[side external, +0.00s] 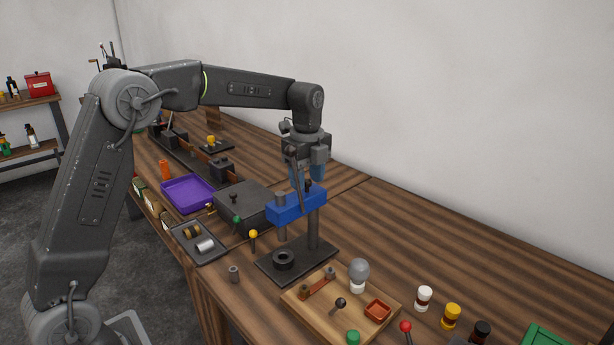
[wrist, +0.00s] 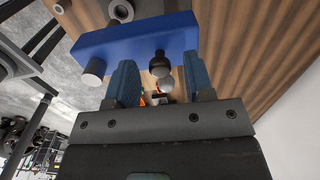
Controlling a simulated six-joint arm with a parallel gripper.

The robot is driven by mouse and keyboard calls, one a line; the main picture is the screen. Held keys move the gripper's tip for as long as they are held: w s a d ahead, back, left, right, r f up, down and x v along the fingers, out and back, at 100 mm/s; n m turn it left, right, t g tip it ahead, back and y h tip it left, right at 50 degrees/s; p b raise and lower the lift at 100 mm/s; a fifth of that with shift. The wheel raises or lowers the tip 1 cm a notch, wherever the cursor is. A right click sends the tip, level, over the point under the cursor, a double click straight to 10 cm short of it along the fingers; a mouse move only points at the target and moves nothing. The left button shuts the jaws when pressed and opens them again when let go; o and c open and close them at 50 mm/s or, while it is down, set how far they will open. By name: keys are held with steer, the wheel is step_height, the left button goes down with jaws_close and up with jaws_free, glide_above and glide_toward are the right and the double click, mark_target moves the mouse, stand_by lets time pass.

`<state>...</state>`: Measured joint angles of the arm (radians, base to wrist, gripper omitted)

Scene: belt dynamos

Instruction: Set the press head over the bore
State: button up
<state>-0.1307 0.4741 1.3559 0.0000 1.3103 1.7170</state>
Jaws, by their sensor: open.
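The blue press head (side external: 290,207) is a block on an upright grey post (side external: 313,232) above a dark base plate (side external: 318,252). A grey ram passes through its near end. A black ring with the bore (side external: 283,258) sits on the plate, below the ram in the side view; exact alignment cannot be told. In the wrist view, the head (wrist: 130,45) crosses the top and a dark round knob (wrist: 160,65) shows between the open fingers of my gripper (wrist: 161,78). Contact is unclear.
A wooden board (side external: 325,318) with small parts stands in front of the press. A dark grey box (side external: 240,204) and a purple tray (side external: 188,194) lie behind. Small bottles (side external: 424,298) stand at right. The bench along the wall at right is clear.

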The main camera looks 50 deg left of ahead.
step_height(320, 180, up, 14)
stand_by(0.6)
stand_by(0.4)
steer(key=s+n, duration=0.1)
steer(key=s, duration=0.1)
steer(key=s+d+r+n+t, duration=0.1)
steer(key=s+n, duration=0.1)
steer(key=s+d+n, duration=0.1)
steer(key=s, duration=0.1)
steer(key=shift+s+d+r, duration=0.15)
steer(key=shift+s+r, duration=0.1)
steer(key=shift+s, duration=0.05)
steer(key=s+d+f+n+t, duration=0.2)
steer(key=s+f+n, duration=0.4)
steer(key=s, duration=0.5)
steer(key=s+d+f+n+t, duration=0.2)
steer(key=s+f+n, duration=0.4)
steer(key=s, duration=0.5)
steer(key=shift+f+n+t, duration=0.3)
steer(key=shift+f+n, duration=0.1)
steer(key=shift+n, duration=0.7)
